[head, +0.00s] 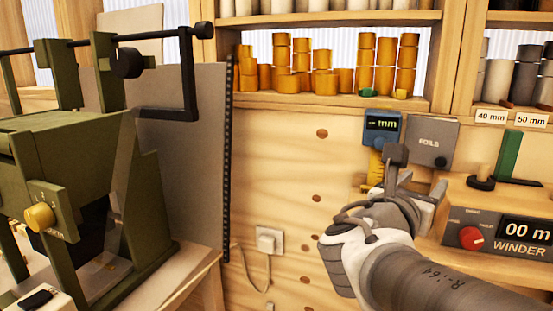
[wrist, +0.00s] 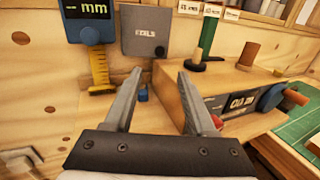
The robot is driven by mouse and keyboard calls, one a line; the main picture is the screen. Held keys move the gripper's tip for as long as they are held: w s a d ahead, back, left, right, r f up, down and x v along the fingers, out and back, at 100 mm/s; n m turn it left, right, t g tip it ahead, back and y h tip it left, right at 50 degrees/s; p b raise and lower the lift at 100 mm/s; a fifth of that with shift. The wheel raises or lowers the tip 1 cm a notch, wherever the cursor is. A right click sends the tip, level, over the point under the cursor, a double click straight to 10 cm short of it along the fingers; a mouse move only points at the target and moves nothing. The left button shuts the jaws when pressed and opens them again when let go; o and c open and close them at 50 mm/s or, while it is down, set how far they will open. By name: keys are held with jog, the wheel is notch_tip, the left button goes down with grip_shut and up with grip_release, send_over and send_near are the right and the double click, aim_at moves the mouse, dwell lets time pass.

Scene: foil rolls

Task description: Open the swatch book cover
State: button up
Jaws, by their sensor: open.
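The swatch book (head: 431,139) is a grey, closed, roughly square book marked "FOILS" with a small dark stud at its lower right. It is upright against the wooden wall, beside the blue gauge. In the wrist view the swatch book (wrist: 156,38) is at top centre, beyond the fingertips. My gripper (head: 411,178) is below and slightly left of the book in the head view. In the wrist view my gripper (wrist: 161,75) has its two grey fingers spread with nothing between them. It appears apart from the book.
A blue gauge (head: 382,125) with a yellow scale hangs left of the book. The winder box (head: 500,225) with a red knob stands to the right. A shelf of gold foil rolls (head: 300,82) is above. A green machine (head: 85,170) fills the left.

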aim_at(440, 163)
jog(key=b+x, duration=0.2)
jog(key=x, duration=0.9)
jog(key=shift+a, duration=0.1)
grip_shut()
dwell(1.0)
